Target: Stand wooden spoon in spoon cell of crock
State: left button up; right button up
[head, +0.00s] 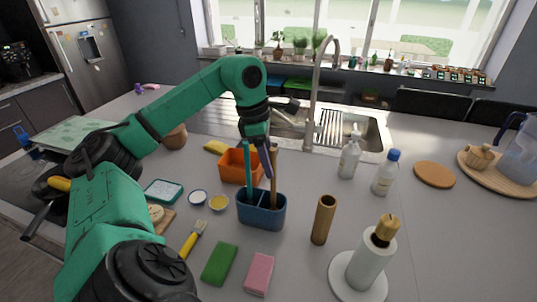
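The blue crock (261,217) stands on the grey counter and has two cells side by side. A brown wooden handle (274,185), seemingly the wooden spoon, is upright with its lower end in the right cell. A teal utensil (248,178) stands in the left cell. My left gripper (267,168) is above the crock, pointing down, with a dark finger right beside the wooden handle. The other finger is hard to make out, so I cannot tell whether it grips the handle. My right gripper is out of view.
An orange bin (240,166) is just behind the crock. A wooden cylinder (323,220) and a paper towel holder (371,262) stand to the right. Green (219,264) and pink (259,274) sponges lie in front.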

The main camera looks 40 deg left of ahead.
pick_arm(q)
jog(key=shift+r, duration=0.1)
jog(key=p+v, duration=0.7)
jog(key=v, duration=0.7)
jog(key=shift+r, duration=0.2)
